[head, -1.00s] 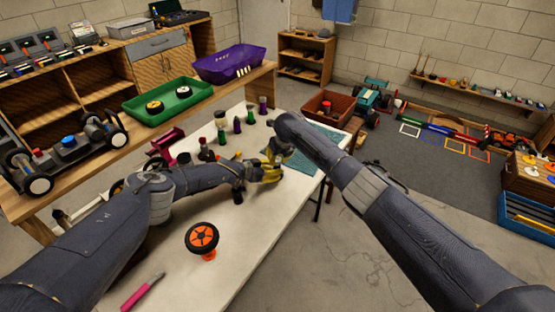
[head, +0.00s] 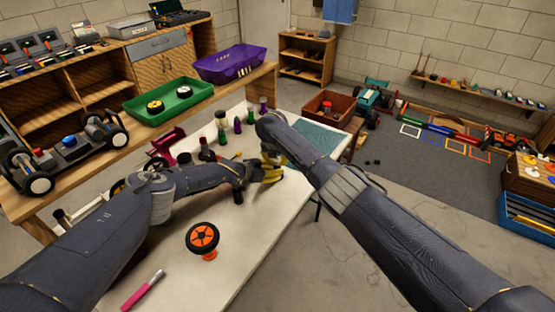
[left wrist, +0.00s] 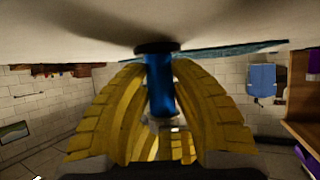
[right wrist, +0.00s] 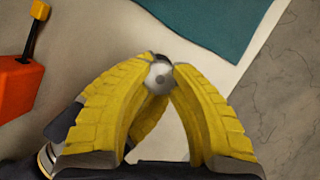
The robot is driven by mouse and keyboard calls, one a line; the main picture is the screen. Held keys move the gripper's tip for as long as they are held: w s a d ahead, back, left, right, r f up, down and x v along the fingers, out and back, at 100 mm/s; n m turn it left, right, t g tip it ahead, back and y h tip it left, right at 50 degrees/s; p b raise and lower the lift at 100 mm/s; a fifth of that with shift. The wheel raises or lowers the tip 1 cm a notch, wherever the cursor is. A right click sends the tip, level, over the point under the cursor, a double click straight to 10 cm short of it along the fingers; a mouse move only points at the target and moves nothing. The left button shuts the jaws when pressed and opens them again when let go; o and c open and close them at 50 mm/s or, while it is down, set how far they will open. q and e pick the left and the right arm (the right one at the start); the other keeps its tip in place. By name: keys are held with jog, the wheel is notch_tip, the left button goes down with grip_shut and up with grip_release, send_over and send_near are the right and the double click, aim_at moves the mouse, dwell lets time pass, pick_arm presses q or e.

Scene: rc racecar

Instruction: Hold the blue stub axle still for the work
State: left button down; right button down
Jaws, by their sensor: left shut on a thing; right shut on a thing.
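The blue stub axle (left wrist: 160,85) stands between the yellow fingers of my left gripper (left wrist: 158,75) in the left wrist view, with a dark collar at its upper end in that picture. My left gripper (head: 272,174) is shut on it over the white table (head: 165,240). My right gripper (right wrist: 161,75) is shut on a small silver round part (right wrist: 160,76) at its fingertips. The two grippers are close together at the axle; whether the silver part belongs to the axle I cannot tell. In the head view the fingers and right forearm hide the axle.
An orange wheel (head: 202,238) and a pink-handled tool (head: 143,290) lie on the near table. Several small bottles (head: 237,125) stand behind the grippers. A teal mat (head: 318,136) covers the far end. A green tray (head: 168,100) sits on the left bench.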

jog(key=shift+m+h, duration=0.5)
jog(key=shift+m, duration=0.8)
jog(key=shift+f, duration=0.1)
jog(key=shift+m+g, duration=0.3)
jog(key=shift+m, duration=0.1)
jog(key=c, duration=1)
grip_release()
jog(key=shift+a+r, duration=0.15)
jog(key=shift+r, duration=0.05)
jog(key=shift+s+a+r, duration=0.15)
jog(key=shift+r, duration=0.15)
jog(key=v, duration=1.1)
